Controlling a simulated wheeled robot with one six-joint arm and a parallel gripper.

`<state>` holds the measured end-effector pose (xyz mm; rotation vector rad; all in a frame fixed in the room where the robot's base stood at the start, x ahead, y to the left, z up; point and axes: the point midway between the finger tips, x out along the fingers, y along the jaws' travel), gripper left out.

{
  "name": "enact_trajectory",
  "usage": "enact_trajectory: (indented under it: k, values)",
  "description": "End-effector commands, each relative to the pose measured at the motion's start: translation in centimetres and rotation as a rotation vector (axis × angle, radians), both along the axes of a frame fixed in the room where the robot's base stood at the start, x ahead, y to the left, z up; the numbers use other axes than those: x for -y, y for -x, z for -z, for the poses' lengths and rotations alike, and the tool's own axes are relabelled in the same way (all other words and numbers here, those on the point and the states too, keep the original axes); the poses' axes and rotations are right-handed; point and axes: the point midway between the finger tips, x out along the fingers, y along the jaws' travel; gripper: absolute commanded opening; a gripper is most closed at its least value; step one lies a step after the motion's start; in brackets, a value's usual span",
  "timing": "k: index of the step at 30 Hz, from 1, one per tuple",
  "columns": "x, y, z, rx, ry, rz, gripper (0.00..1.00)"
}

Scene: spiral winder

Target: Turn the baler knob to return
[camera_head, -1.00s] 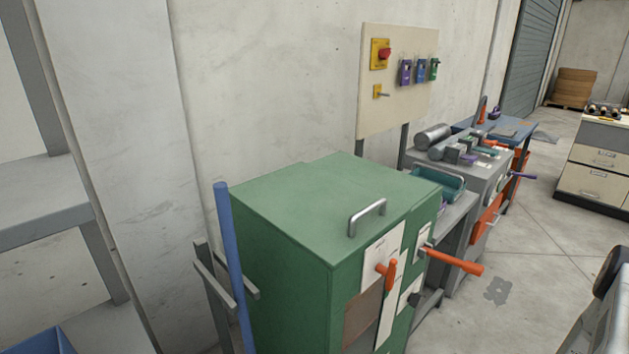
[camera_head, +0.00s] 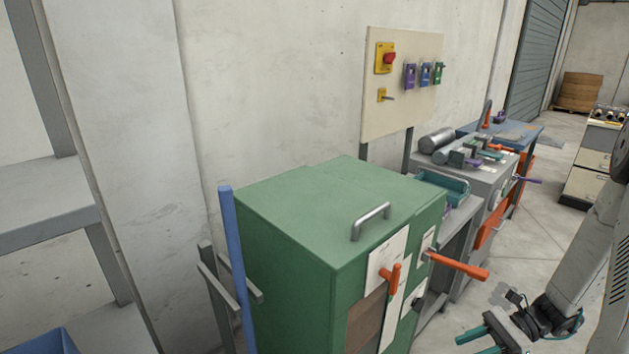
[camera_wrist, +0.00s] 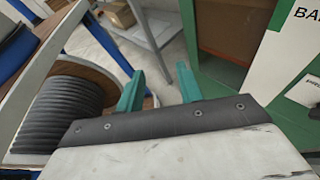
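The baler is a green cabinet (camera_head: 290,235) in the middle of the head view. A small dark knob (camera_head: 417,304) sits low on its front, below a long orange lever (camera_head: 458,264) and right of an orange T-shaped handle (camera_head: 392,279). My gripper (camera_head: 474,343) is at the bottom right of the head view, in front of the baler and apart from it. In the wrist view its two teal fingers (camera_wrist: 159,91) are spread with nothing between them. That view shows part of the baler's green front and white label (camera_wrist: 288,60), but not the knob.
A blue pole (camera_head: 236,268) stands at the baler's left. Behind it are a panel (camera_head: 404,110) with switches and grey benches with tools. Open floor (camera_head: 535,245) lies to the right.

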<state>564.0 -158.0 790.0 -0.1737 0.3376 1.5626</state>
Motion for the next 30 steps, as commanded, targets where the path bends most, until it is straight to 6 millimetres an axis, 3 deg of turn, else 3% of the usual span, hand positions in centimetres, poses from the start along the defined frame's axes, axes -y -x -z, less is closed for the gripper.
enact_trajectory:
  k: [3,12,21,30]
  values:
    - [-1.2,0.7,-4.3,0.098,0.1,-0.17,0.36]
    - [-4.0,3.6,-12.9,0.33,0.329,-0.576,0.36]
    - [-6.5,7.2,-19.9,0.556,0.555,-0.939,0.36]
    - [-8.7,10.9,-25.3,0.783,0.786,-1.226,0.36]
